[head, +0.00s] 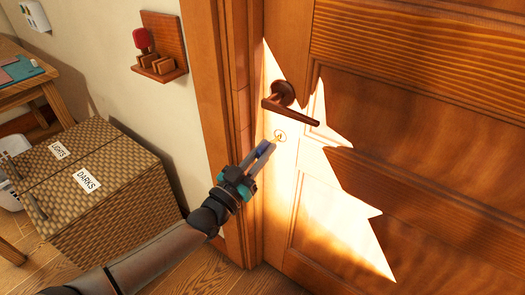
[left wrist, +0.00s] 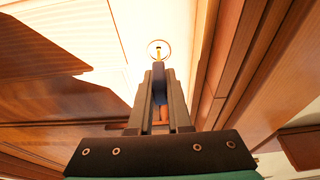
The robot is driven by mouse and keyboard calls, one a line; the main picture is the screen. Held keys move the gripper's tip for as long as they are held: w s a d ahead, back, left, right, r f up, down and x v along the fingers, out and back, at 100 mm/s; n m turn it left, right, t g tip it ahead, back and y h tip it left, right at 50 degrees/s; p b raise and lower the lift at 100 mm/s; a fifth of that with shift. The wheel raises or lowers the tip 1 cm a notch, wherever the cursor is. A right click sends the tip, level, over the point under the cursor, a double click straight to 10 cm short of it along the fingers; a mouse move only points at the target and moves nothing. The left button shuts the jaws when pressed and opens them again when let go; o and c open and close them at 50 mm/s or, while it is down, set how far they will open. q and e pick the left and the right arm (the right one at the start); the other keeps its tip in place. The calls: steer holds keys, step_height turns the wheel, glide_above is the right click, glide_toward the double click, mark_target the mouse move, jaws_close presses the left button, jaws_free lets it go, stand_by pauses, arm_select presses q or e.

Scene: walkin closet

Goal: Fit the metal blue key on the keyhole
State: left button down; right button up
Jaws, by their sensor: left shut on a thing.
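My left gripper (head: 262,154) is shut on the blue key and holds it in front of the wooden door, below the handle. The blue key (head: 265,147) has a blue head between the fingers and a gold-coloured shaft pointing at the round keyhole (head: 280,134). In the left wrist view, the blue key (left wrist: 160,94) shows between the fingers, and its shaft lines up with the keyhole (left wrist: 159,47). The shaft's tip is at or very near the keyhole; I cannot tell whether it is inside. My right gripper is not in view.
A dark door handle (head: 290,106) sits just above the keyhole. A wooden wall rack (head: 168,42) with a red-topped item (head: 140,37) hangs left of the door frame. A woven hamper (head: 115,225) and a wooden table (head: 22,88) stand at the left.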

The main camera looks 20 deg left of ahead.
mark_target(271, 141)
arm_select(q)
steer(key=shift+w+d+b, duration=0.2)
steer(key=shift+w+d, duration=0.1)
steer(key=shift+w, duration=0.45)
steer(key=shift+w+d+b, duration=0.15)
steer(key=shift+w+d, duration=0.1)
steer(key=shift+w, duration=0.5)
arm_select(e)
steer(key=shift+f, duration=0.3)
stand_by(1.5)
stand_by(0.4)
arm_select(q)
steer(key=c, duration=0.8)
jaws_free()
steer(key=shift+s+a+f, duration=0.1)
steer(key=shift+s, duration=0.15)
steer(key=shift+p+v, duration=2.05)
steer(key=shift+v, duration=5.35)
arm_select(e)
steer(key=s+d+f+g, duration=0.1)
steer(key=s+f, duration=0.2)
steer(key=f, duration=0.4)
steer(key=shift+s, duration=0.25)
